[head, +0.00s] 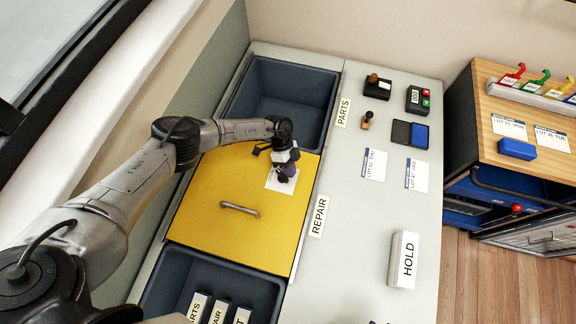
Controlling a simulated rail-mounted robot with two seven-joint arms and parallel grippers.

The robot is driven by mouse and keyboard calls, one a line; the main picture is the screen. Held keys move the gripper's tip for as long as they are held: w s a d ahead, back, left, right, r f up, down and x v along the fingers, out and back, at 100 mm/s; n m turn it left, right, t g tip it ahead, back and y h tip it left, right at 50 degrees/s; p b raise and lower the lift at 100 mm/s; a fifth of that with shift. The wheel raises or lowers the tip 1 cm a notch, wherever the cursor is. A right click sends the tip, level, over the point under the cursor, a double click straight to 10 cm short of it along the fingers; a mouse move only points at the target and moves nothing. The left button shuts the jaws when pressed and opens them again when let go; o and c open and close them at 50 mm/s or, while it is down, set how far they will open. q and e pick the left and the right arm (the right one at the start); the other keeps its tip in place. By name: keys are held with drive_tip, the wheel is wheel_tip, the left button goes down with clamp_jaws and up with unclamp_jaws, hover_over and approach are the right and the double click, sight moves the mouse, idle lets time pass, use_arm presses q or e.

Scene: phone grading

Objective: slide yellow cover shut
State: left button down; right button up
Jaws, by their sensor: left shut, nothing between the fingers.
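The yellow cover (205,195) is a flat panel lying over the middle part of the bin row, between the open upper bin (260,100) and the open lower bin (160,290). It has a metal bar handle (239,209) near its middle. My left gripper (284,178) points down over the upper right part of the cover, at a white square patch (274,184). It is shut and empty, apart from the handle. I cannot tell whether the fingertips touch the cover. My right gripper is out of view.
PARTS (342,113) and REPAIR (319,216) labels lie along the bins' right side. The grey worktop holds a HOLD block (404,260), a blue ink pad (419,135), cards and small devices. Labelled boxes (217,312) stand in the lower bin. A wooden-topped cabinet (500,140) stands right.

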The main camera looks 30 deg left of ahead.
use_arm(q)
drive_tip(key=shift+a, duration=0.1)
drive_tip(key=shift+w+f, duration=0.1)
drive_tip(key=shift+w, duration=0.05)
drive_tip(key=w+b, duration=0.1)
drive_tip(key=w, duration=0.1)
drive_tip(key=w+a+b, duration=0.1)
drive_tip(key=w, duration=0.1)
drive_tip(key=shift+a+r, duration=0.15)
drive_tip(key=shift+r, duration=0.05)
drive_tip(key=v, duration=0.9)
drive_tip(key=shift+r+p, duration=0.35)
drive_tip(key=shift+r, duration=0.05)
